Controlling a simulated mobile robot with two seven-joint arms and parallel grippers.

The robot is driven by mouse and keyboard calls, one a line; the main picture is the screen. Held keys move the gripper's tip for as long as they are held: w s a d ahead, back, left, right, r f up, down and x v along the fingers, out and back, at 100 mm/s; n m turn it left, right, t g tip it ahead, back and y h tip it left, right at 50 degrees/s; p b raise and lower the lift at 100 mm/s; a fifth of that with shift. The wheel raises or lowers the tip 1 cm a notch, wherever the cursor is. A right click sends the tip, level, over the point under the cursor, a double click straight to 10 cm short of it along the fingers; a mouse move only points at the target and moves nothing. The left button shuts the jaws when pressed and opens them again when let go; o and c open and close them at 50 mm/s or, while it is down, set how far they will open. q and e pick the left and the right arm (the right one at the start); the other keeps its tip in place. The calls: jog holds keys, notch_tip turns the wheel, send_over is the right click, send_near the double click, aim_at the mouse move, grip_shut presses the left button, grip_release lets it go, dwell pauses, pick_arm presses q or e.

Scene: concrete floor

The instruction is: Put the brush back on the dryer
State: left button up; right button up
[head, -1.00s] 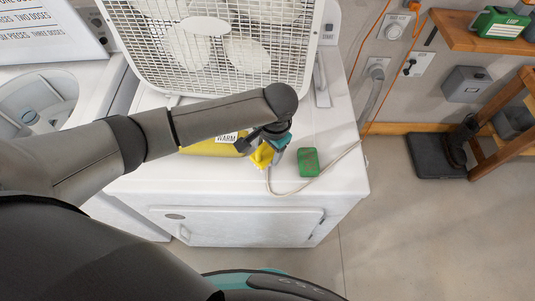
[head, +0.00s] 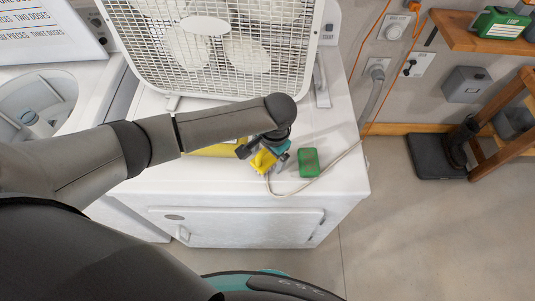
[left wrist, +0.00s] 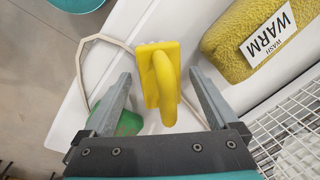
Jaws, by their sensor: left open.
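The yellow brush (head: 263,162) is on the white top of the dryer (head: 345,170), near its front edge, partly hidden by my left gripper in the head view. In the left wrist view the brush (left wrist: 157,82) shows a flat block with a curved handle. My left gripper (head: 259,154) is over it; in the left wrist view its open fingers (left wrist: 160,76) stand on either side of the brush with gaps between. Whether the brush touches the dryer top is hard to tell. My right gripper is not in view.
A green block (head: 308,162) lies right of the brush, by a pale cord (head: 340,158). A yellow rolled towel labelled WARM (left wrist: 245,38) lies on the other side. A white box fan (head: 215,45) stands behind. The dryer's right front corner is clear.

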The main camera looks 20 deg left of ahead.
aim_at(272, 163)
pick_arm(q)
notch_tip(272, 163, up, 12)
jog(key=d+p, duration=0.1)
jog(key=shift+s+d+r+p, duration=0.2)
jog(key=shift+s+p, duration=0.1)
jog(key=shift+s, duration=0.15)
jog(key=shift+f, duration=0.1)
